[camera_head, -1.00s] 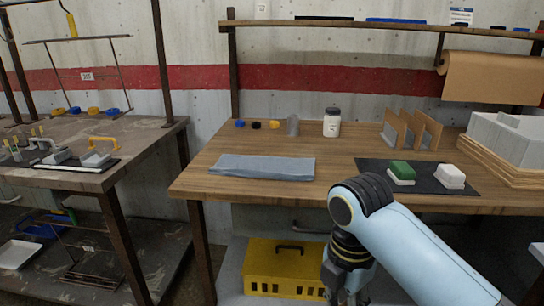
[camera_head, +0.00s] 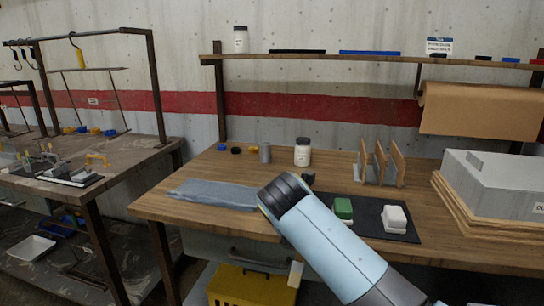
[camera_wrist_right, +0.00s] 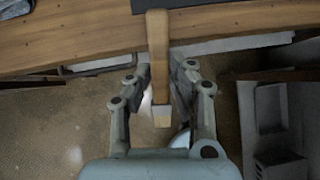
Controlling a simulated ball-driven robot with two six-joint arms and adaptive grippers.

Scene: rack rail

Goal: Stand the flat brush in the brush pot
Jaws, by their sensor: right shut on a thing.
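The flat brush (camera_wrist_right: 158,45) is in my right gripper (camera_wrist_right: 160,78) in the right wrist view. Its wooden handle points to the top of that view and its pale end points down between the fingers. The fingers are shut on the brush. In the head view my right arm hides the gripper; a small pale piece shows below the arm, and I cannot tell whether it is the brush. My left gripper is not in view.
The wooden bench (camera_head: 160,207) holds a grey-blue cloth (camera_head: 215,194), the white jar (camera_head: 303,152), upright dividers (camera_head: 378,163), a dark mat (camera_head: 372,209) with green and white blocks, and a grey box (camera_head: 490,180). A yellow crate (camera_head: 240,287) sits below.

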